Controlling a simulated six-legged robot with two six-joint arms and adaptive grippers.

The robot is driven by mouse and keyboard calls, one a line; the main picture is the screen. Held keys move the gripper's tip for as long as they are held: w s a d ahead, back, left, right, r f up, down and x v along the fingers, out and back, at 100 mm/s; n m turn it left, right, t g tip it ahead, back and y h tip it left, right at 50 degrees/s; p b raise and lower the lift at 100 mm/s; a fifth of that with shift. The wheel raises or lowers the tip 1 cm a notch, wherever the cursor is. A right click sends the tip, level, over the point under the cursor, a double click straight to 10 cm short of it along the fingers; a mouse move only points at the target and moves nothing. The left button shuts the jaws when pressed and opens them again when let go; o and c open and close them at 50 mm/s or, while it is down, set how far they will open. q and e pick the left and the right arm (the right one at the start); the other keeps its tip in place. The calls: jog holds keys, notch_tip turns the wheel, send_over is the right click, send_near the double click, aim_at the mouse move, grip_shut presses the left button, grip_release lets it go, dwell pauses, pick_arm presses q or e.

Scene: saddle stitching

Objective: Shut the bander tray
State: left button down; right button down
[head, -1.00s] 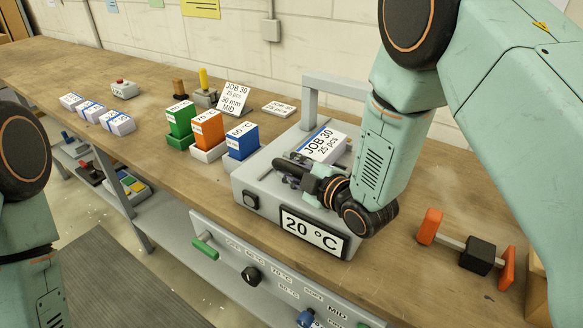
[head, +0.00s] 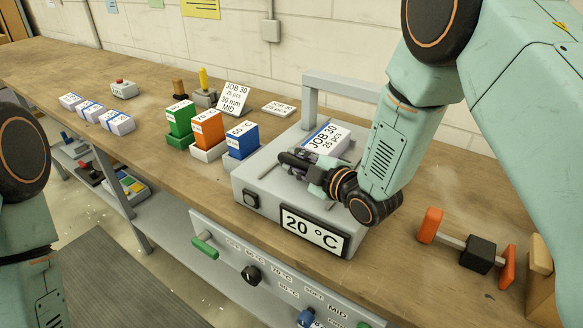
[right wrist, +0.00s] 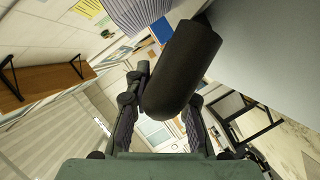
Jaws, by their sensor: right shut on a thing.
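The bander (head: 265,185) is a grey box on the bench with a 20 °C display on its front and a grey arch behind. A banded-looking white stack labelled JOB 30 (head: 325,138) lies on its top, in the tray area; the tray's edges are mostly hidden by the stack and my gripper. A dark rounded handle bar (head: 292,160) lies in front of the stack. My right gripper (head: 312,172) is shut on this handle, which fills the space between the fingers in the right wrist view (right wrist: 190,70). Only my left arm shows, not its gripper.
Green (head: 180,118), orange (head: 208,130) and blue (head: 242,138) blocks stand left of the bander. A job card (head: 233,97) stands behind them. An orange-ended tool (head: 478,252) lies to the right. A control panel (head: 270,275) hangs below the bench edge.

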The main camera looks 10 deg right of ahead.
aim_at(323, 136)
jog(key=w+d+b, duration=0.2)
jog(key=w+d, duration=0.6)
jog(key=shift+w, duration=0.1)
jog(key=shift+w+d+r, duration=0.1)
jog(key=shift+w+d, duration=0.2)
jog(key=shift+d, duration=0.1)
jog(key=shift+r, duration=0.1)
jog(key=c, duration=1.6)
grip_release()
jog(key=o, duration=0.4)
jog(key=shift+w+f, duration=0.2)
jog(key=shift+o, duration=0.2)
jog(key=shift+s, duration=0.15)
